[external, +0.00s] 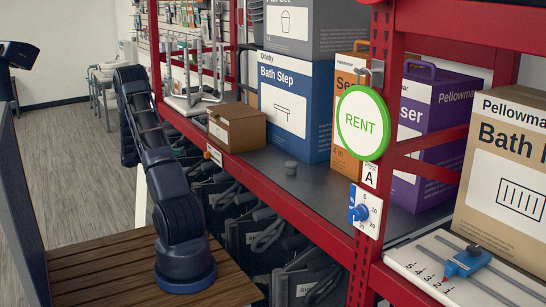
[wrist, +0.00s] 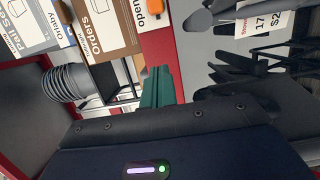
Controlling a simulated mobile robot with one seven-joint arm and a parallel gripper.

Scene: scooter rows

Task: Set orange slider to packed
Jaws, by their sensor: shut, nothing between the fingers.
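The orange slider (wrist: 154,5) shows at the top edge of the wrist view, on a white plate (wrist: 140,14) fixed to the red shelf edge. My gripper's green fingers (wrist: 159,88) are shut and empty, below and apart from the slider in the wrist view. In the external view a small white plate (external: 213,155) sits on the shelf's front rail, too small to read. My gripper is hidden behind my arm there.
A brown box (external: 237,127) stands on the shelf behind the small plate. Dark folded scooters (external: 240,215) fill the space under the red rail (external: 270,195). Grey buckets (wrist: 66,82) show at left in the wrist view.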

